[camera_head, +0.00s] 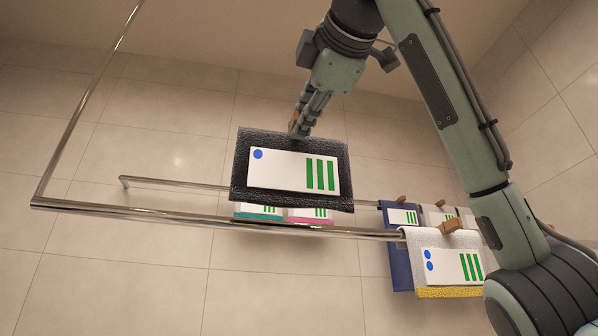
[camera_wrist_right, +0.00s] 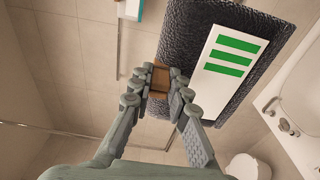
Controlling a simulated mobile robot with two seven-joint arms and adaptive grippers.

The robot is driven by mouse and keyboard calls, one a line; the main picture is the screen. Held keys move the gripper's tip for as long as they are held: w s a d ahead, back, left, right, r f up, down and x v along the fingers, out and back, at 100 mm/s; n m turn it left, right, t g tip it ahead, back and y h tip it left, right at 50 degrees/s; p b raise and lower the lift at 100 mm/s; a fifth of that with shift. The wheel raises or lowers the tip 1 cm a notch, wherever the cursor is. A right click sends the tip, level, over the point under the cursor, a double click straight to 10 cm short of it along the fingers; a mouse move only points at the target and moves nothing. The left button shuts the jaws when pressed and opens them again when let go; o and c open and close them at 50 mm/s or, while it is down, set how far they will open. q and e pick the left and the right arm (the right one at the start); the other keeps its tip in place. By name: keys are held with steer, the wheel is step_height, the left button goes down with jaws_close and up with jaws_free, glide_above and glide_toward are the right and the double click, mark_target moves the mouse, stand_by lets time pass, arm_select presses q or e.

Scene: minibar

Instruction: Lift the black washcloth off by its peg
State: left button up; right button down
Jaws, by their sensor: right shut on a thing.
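The black washcloth (camera_head: 240,165) hangs in the middle of the head view, with a white label bearing a blue dot and green bars on its face. It appears in front of the chrome rails. In the right wrist view the cloth (camera_wrist_right: 190,40) spreads beyond the fingers. My right gripper (camera_head: 296,128) is at the cloth's top edge. In the right wrist view the gripper (camera_wrist_right: 160,85) is shut on a brown wooden peg (camera_wrist_right: 159,80) at the cloth's edge. My left gripper is in neither view.
A front chrome rail (camera_head: 200,220) carries a white cloth (camera_head: 412,250) with a peg (camera_head: 450,226) at the right. A rear rail (camera_head: 160,183) carries a blue cloth (camera_head: 401,260) and other labelled cloths. The front rail's left part is bare. A white toilet (camera_wrist_right: 250,167) shows below.

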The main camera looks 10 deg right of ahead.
steer(key=s+b, duration=0.1)
steer(key=s, duration=0.7)
steer(key=shift+s+d, duration=0.15)
steer(key=shift+s, duration=0.15)
